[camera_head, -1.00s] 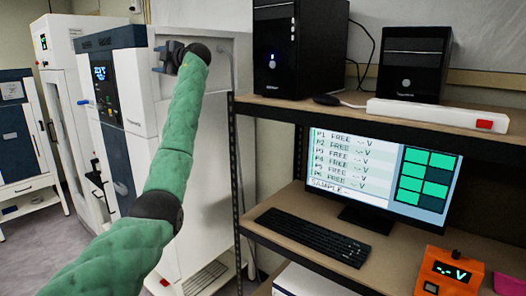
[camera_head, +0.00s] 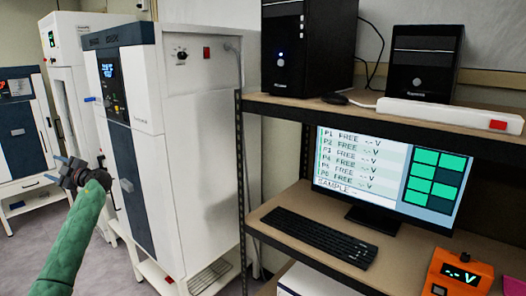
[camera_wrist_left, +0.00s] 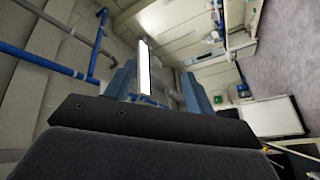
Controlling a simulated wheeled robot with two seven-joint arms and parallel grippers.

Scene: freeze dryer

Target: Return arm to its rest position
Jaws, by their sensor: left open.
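My left arm, in a green sleeve, comes in from the lower left in the head view. My right gripper is in neither view.
A shelf (camera_head: 290,215) on the right holds a monitor (camera_head: 385,175), a keyboard (camera_head: 312,237), an orange meter (camera_head: 460,272) and two black computers. White cabinets (camera_head: 20,130) stand at the far left. Bare grey floor (camera_head: 40,235) shows at the lower left.

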